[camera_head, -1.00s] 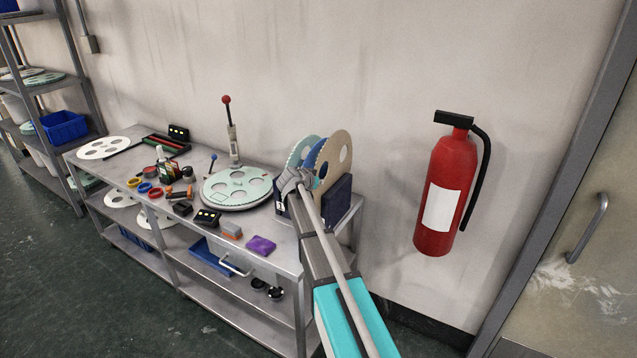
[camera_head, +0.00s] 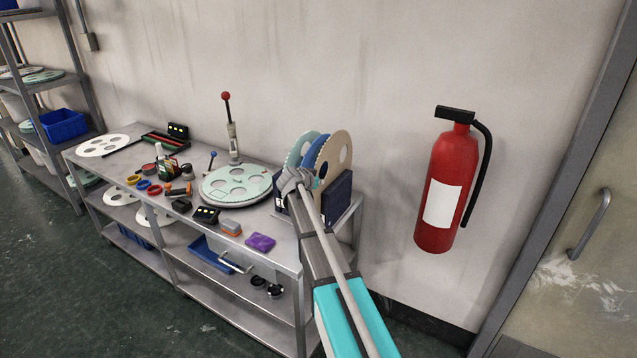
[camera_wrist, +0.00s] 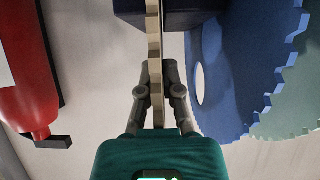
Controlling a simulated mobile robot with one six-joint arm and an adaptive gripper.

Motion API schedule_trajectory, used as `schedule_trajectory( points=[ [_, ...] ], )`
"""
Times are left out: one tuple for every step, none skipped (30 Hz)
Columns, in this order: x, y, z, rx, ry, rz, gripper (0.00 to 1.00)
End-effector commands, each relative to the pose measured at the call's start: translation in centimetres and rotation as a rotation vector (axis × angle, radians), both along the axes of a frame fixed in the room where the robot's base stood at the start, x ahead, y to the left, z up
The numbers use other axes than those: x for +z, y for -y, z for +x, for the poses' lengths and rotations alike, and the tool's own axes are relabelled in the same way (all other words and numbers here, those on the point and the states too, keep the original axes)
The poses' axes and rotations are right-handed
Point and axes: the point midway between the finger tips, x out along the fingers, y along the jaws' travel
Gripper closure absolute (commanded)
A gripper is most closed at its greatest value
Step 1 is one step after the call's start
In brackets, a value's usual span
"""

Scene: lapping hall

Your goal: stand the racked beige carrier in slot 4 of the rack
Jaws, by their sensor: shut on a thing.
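The beige carrier (camera_head: 341,148) is a thin disc with round holes, upright at the right of the dark navy rack (camera_head: 340,188). A blue toothed carrier (camera_head: 313,150) and a pale green one (camera_head: 298,150) stand upright left of it. My gripper (camera_head: 303,178) is at the rack's front. In the wrist view, my gripper (camera_wrist: 160,75) is shut on the beige carrier (camera_wrist: 154,40), seen edge-on between its fingers. The blue carrier (camera_wrist: 235,60) is right of it, apart from the fingers. The beige carrier's lower edge and the slot numbers are hidden.
The rack stands at the bench's right end. A red fire extinguisher (camera_head: 450,190) hangs on the wall to the right.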

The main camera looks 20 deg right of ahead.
Motion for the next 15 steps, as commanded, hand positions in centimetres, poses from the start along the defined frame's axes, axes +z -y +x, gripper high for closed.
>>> schedule_trajectory(
  points=[
    [-0.14, 0.01, 0.01, 0.0, 0.001, -0.002, 1.0],
    [-0.18, 0.02, 0.01, 0.0, 0.001, -0.002, 1.0],
    [-0.25, 0.01, 0.02, 0.0, 0.001, -0.002, 1.0],
    [-0.31, 0.0, 0.01, 0.0, 0.001, -0.002, 1.0],
    [-0.35, 0.01, 0.02, 0.0, 0.001, -0.002, 1.0],
    [-0.42, 0.01, 0.02, 0.0, 0.001, -0.002, 1.0],
    [-0.47, 0.01, 0.02, 0.0, 0.001, -0.002, 1.0],
    [-0.52, 0.0, 0.02, 0.0, 0.001, -0.002, 1.0],
    [-0.58, 0.01, 0.02, 0.0, 0.001, -0.002, 1.0],
    [-0.64, 0.01, 0.02, 0.0, 0.001, -0.002, 1.0],
    [-0.69, 0.01, 0.02, 0.0, 0.001, -0.002, 1.0],
    [-0.76, 0.01, 0.02, 0.0, 0.001, -0.002, 1.0],
    [-0.81, 0.0, 0.02, 0.0, 0.001, -0.002, 1.0],
    [-0.86, 0.0, 0.01, 0.0, 0.001, -0.002, 1.0],
    [-0.93, 0.01, 0.02, 0.0, 0.001, -0.002, 1.0]
  ],
)
